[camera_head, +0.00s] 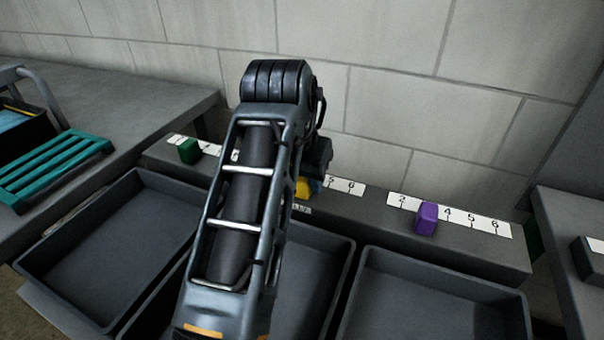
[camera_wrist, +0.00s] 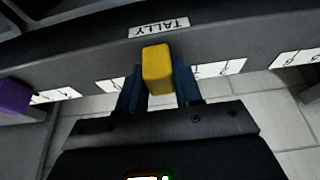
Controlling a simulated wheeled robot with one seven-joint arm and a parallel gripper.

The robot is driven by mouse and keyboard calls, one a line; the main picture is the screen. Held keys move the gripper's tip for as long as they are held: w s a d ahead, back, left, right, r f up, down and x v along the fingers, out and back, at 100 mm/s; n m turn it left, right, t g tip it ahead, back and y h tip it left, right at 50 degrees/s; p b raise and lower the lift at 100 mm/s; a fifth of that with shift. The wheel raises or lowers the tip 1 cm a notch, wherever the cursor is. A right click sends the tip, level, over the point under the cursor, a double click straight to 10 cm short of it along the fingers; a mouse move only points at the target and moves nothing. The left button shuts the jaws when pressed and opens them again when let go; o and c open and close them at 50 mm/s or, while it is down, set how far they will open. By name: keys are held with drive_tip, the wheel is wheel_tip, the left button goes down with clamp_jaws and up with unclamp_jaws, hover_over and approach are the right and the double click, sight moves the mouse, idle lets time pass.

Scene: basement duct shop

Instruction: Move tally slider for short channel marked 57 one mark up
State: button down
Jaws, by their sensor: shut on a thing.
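My gripper (camera_wrist: 159,84) is shut on the yellow slider block (camera_wrist: 157,66), with one blue finger on each side of it. The block sits at a white number strip (camera_wrist: 220,69) on the tally rail (camera_wrist: 75,55), beside a "TALLY" label (camera_wrist: 158,27). In the head view my arm hides most of the yellow slider (camera_head: 302,189), and the numbers 5 and 6 show to its right. A green slider (camera_head: 188,150) is on the left strip and a purple slider (camera_head: 427,218) on the right strip, between 2 and 4. No marking 57 is readable.
Dark open trays (camera_head: 105,240) stand in front of the rail, with another at right (camera_head: 430,295). A block wall (camera_head: 400,90) rises behind it. A teal slatted rack (camera_head: 55,168) lies on the left bench.

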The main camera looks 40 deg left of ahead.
sight(325, 193)
drive_tip(key=d+p, duration=0.1)
drive_tip(key=d, duration=0.2)
drive_tip(key=shift+w+d+p, duration=0.2)
drive_tip(key=shift+w+p, duration=0.15)
drive_tip(key=shift+w, duration=0.05)
drive_tip(key=c, duration=0.8)
unclamp_jaws()
drive_tip(key=shift+c, duration=0.2)
drive_tip(key=v, duration=0.7)
drive_tip(key=shift+s+r, duration=0.2)
drive_tip(key=shift+r, duration=0.1)
drive_tip(key=shift+s, duration=0.1)
